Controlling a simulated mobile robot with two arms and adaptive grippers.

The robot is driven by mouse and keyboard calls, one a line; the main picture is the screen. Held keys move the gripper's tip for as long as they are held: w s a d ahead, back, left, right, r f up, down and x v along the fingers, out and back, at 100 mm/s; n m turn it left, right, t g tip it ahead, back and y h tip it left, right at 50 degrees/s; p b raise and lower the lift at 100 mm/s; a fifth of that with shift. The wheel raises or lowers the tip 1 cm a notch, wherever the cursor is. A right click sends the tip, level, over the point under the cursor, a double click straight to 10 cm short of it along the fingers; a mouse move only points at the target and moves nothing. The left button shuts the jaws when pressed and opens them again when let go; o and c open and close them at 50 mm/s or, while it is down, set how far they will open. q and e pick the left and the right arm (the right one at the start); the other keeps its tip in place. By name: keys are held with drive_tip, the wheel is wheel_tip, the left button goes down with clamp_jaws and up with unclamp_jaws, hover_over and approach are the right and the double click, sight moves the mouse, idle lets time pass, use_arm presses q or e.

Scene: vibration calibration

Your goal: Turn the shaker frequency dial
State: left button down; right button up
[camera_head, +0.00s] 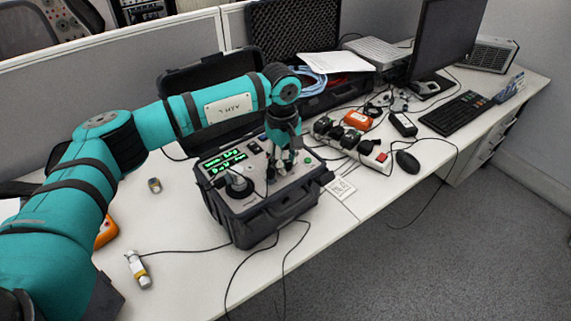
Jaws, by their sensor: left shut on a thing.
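The shaker unit (258,222) is a dark open case with a light control panel, standing on the white desk in the middle of the view. Its panel has a display with green text (225,160), a black round part (238,186) with a cable and a small green button (307,160). My left gripper (281,168) points down onto the right part of the panel. Its fingers are shut on the frequency dial, which they mostly hide. My right gripper is not in view.
A small metal cylinder (139,270) with a cable lies at the front left of the desk (190,270). A small sensor (155,186) and an orange tool (106,232) lie left of the unit. Power strips (352,142), a mouse (407,161) and a keyboard (456,114) are to the right. Loose cables hang in front.

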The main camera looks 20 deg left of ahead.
use_arm(q)
drive_tip(key=shift+r, duration=0.1)
idle(0.4)
drive_tip(key=c, duration=1)
unclamp_jaws()
drive_tip(key=shift+s+a+r, duration=0.1)
drive_tip(key=shift+s+r, duration=0.05)
drive_tip(key=shift+r, duration=3.85)
